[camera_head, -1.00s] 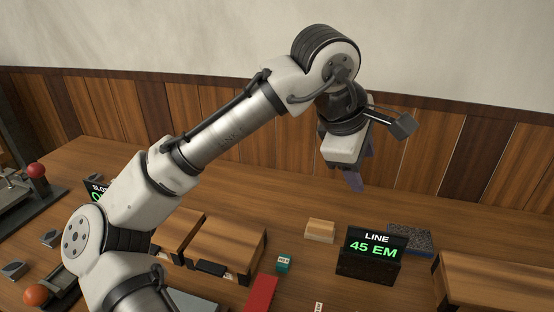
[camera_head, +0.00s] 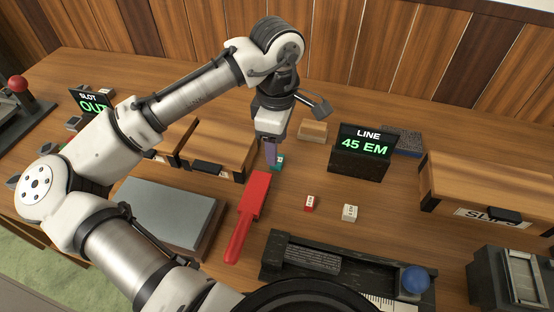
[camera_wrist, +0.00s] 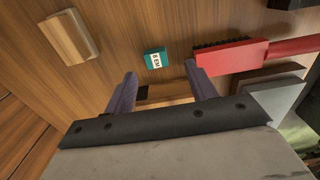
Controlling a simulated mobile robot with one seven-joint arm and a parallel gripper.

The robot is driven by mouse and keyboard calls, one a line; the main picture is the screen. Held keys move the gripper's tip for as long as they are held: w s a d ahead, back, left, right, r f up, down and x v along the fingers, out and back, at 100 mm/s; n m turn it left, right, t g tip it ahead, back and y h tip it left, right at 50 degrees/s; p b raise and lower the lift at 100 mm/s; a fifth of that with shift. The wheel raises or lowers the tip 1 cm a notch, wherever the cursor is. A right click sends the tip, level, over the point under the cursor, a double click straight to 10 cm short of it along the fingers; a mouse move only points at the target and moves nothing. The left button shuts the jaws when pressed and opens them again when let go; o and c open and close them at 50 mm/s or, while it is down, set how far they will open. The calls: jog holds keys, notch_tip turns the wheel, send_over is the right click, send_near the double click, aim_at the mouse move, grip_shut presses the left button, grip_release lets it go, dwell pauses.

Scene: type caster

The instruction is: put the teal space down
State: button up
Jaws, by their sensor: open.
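The teal space (camera_head: 278,162) is a small teal block standing on the wooden table, just beyond the end of the red tool. In the wrist view the teal space (camera_wrist: 155,58) shows a white label reading "8 EM". My gripper (camera_head: 270,152) points down just above and beside it, partly in front of it in the head view. In the wrist view my gripper (camera_wrist: 160,76) has its two purple fingers spread wide, with nothing between them. The teal space lies ahead of the fingertips, apart from them.
A red paddle-like tool (camera_head: 254,195) lies close by, also in the wrist view (camera_wrist: 230,54). A wooden block (camera_head: 313,132), the LINE display (camera_head: 361,152) reading "45 EM", and red (camera_head: 310,203) and white (camera_head: 350,213) small blocks stand to the right. A dark composing tray (camera_head: 310,262) lies in front.

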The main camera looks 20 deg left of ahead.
aim_at(279, 159)
jog(key=f, duration=0.5)
jog(key=shift+w+d+p, duration=0.15)
jog(key=shift+w+p, duration=0.15)
jog(key=shift+p, duration=0.1)
jog(key=shift+c, duration=0.5)
grip_shut()
jog(key=shift+r, duration=0.1)
notch_tip(279, 159, up, 20)
jog(key=shift+b, duration=0.35)
